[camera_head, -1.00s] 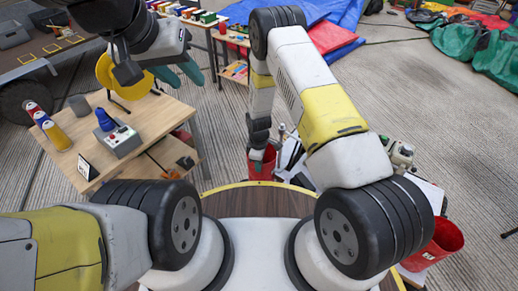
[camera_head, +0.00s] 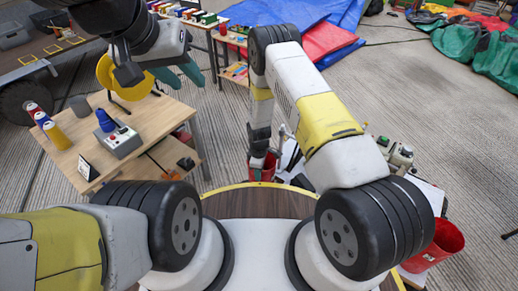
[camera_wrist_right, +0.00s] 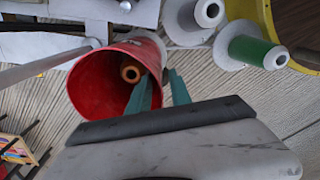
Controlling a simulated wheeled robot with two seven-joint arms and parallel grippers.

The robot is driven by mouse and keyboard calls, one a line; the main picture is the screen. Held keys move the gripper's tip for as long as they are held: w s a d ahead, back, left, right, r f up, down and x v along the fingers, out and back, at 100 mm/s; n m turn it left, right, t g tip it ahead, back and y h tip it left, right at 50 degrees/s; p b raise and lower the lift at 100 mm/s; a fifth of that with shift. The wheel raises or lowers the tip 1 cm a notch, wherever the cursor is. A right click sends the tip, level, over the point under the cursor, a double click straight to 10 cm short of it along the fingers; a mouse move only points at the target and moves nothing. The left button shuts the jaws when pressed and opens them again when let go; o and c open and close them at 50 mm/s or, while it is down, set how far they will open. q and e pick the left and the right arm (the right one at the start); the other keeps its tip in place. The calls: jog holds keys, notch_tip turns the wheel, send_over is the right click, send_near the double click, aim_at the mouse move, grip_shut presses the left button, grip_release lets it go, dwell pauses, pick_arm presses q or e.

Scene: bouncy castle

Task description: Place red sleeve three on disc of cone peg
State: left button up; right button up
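White and green spools (camera_wrist_right: 250,48) lie beside the bucket. Another red bucket (camera_head: 440,245) is at right.

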jog(key=s+d+r+m+t+y, duration=0.1)
jog(key=d+r+m, duration=0.1)
jog(key=r, duration=1.2)
jog(key=s+d+r+m+t, duration=0.1)
jog(key=d+r+m, duration=0.2)
jog(key=r, duration=1.2)
jog(key=d+r+m+t+y, duration=0.1)
jog(key=d+r+m, duration=0.1)
jog(key=r, duration=1.2)
jog(key=s+d+r+m+t, duration=0.1)
jog(key=s+d+r+m, duration=0.2)
jog(key=s+r, duration=0.4)
jog(key=s+d+r+m+t, duration=0.2)
jog(key=s+d+r+m, duration=0.2)
jog(key=s+r, duration=0.3)
jog(key=s, duration=0.5)
jog(key=shift+s+d+r+m, duration=0.25)
jog(key=shift+s+r+m, duration=0.05)
jog(key=shift+r+m, duration=0.1)
